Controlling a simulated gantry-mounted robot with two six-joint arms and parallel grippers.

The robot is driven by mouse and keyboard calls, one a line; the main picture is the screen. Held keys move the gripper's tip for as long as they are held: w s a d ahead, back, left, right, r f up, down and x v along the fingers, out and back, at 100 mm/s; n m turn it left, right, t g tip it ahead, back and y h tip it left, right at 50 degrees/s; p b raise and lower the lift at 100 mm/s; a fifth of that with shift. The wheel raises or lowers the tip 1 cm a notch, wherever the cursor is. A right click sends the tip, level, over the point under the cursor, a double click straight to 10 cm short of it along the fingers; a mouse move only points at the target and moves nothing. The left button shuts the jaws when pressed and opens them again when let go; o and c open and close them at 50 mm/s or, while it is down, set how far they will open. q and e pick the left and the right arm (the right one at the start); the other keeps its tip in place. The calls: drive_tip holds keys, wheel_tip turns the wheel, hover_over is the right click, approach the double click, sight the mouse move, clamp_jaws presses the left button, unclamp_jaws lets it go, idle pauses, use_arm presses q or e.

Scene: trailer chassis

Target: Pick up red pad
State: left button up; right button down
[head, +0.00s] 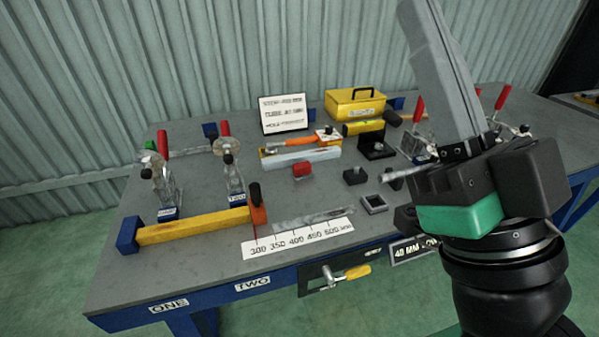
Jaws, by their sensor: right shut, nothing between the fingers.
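The red pad (302,169) is a small red block on the grey table, near the middle, with a pale edge along its lower side. My right gripper (418,12) rises from the black and green wrist at the right of the head view. Its long grey fingers point upward, closed together and empty, reaching the top edge of the picture. It is well to the right of the red pad and apart from it. My left gripper is not in view.
Red-handled toggle clamps (229,165) stand at left; more are at right, partly behind my arm. A yellow bar (194,227), a ruler plate (298,239), dark blocks (356,176) and a yellow toolbox (354,104) lie around. Bare table (213,195) lies left of the pad.

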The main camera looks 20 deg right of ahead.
idle(0.3)
drive_tip(key=shift+c, duration=1.9)
unclamp_jaws()
